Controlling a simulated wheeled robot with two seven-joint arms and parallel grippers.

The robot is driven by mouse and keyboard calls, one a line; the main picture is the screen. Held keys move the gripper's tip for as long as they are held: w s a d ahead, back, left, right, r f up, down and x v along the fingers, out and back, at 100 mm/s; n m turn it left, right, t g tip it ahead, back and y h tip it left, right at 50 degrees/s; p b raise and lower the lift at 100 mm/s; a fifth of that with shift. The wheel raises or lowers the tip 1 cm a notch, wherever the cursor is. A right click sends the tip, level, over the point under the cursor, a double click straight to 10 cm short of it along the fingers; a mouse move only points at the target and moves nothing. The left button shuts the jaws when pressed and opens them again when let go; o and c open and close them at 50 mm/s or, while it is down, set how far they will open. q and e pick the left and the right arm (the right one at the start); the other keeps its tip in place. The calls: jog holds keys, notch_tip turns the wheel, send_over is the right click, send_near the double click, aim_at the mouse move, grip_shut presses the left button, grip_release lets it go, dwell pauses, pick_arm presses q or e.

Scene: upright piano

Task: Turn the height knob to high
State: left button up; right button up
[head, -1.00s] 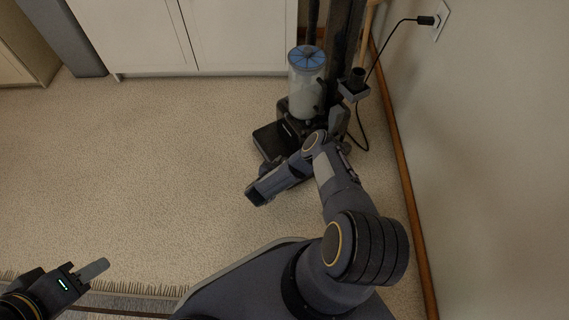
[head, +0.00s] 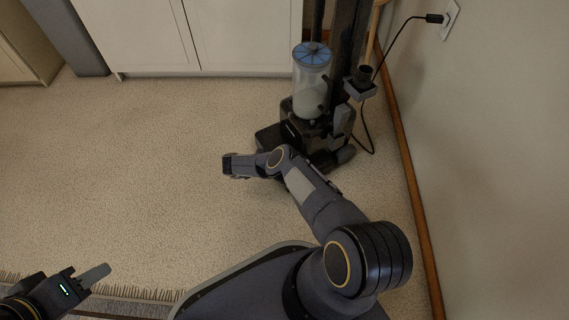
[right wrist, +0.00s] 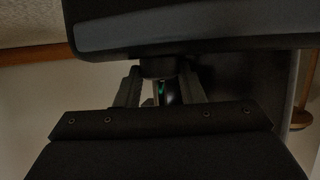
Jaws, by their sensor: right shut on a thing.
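The upright vacuum cleaner (head: 312,85) stands by the wall, with a clear dust bin under a blue lid and a dark base. In the right wrist view, the height knob (right wrist: 158,69) is a small dark round part under a wide dark body. My right gripper (right wrist: 160,90) has a finger on each side of it and is shut on it. A small green mark shows between the fingers. In the head view my right arm reaches to the cleaner's front, and its fingers are hidden. My left gripper (head: 95,275) is at the lower left, away from the cleaner; its finger gap cannot be made out.
White cabinets (head: 190,35) stand behind. A wall with a wooden baseboard (head: 410,190) runs along the right. A black cord (head: 385,60) goes from the wall outlet (head: 450,18) down behind the cleaner. The carpet (head: 130,170) to the left is clear.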

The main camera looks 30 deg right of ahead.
jog(key=shift+m+g, duration=0.3)
dwell(0.4)
jog(key=o, duration=0.7)
